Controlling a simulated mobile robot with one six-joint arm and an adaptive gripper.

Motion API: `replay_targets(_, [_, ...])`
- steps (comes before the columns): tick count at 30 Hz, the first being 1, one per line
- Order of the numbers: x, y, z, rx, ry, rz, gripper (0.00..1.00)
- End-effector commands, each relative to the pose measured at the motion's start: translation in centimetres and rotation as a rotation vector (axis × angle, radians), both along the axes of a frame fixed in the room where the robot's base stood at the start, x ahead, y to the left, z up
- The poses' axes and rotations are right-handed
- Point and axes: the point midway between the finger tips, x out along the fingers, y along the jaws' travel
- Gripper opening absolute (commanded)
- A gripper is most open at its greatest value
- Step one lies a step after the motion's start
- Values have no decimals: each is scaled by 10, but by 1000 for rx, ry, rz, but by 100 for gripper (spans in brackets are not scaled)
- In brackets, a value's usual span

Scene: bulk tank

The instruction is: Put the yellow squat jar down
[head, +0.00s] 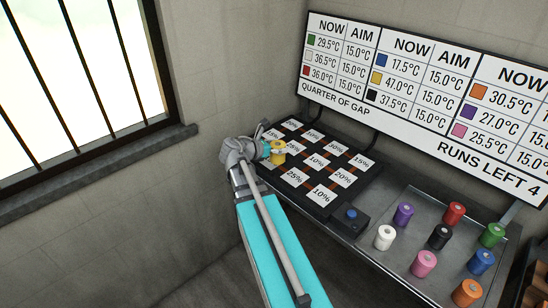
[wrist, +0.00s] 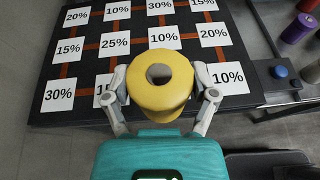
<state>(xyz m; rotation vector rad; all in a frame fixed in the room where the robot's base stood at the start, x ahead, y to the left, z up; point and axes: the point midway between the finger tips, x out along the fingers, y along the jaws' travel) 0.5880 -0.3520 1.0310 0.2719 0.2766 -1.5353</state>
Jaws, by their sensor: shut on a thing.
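The yellow squat jar (head: 278,154) is upright between the fingers of my gripper (head: 272,150), over the left part of a black board with white percentage tiles. In the wrist view the jar (wrist: 160,96) fills the middle, its round top with a dark centre facing the camera. My gripper (wrist: 162,88) is shut on it, one finger on each side. The jar covers part of the board (wrist: 243,62), including the place between the visible tiles at its front. I cannot tell whether its base touches the board.
A blue button on a dark box (head: 351,214) stands at the board's right front. Further right, a grey metal tray (head: 405,268) holds several coloured jars, including a white one (head: 385,237). A sign with temperatures (head: 400,80) hangs behind. A barred window (head: 80,70) is at left.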

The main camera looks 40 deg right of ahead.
Motion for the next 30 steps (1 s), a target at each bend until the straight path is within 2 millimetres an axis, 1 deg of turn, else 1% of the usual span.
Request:
replay_targets(1, [-2, 0, 10, -1, 0, 16, 20])
replay_targets(5, [-2, -1, 16, -2, 0, 46, 20])
replay_targets(16, [-1, -2, 15, -2, 0, 55, 20])
replay_targets(20, [2, -4, 13, -2, 0, 54, 20])
replay_targets(23, [9, -8, 9, -2, -1, 54, 20])
replay_targets(26, [21, -14, 2, -2, -1, 54, 20])
replay_targets(30, [42, -26, -9, -2, 0, 53, 20])
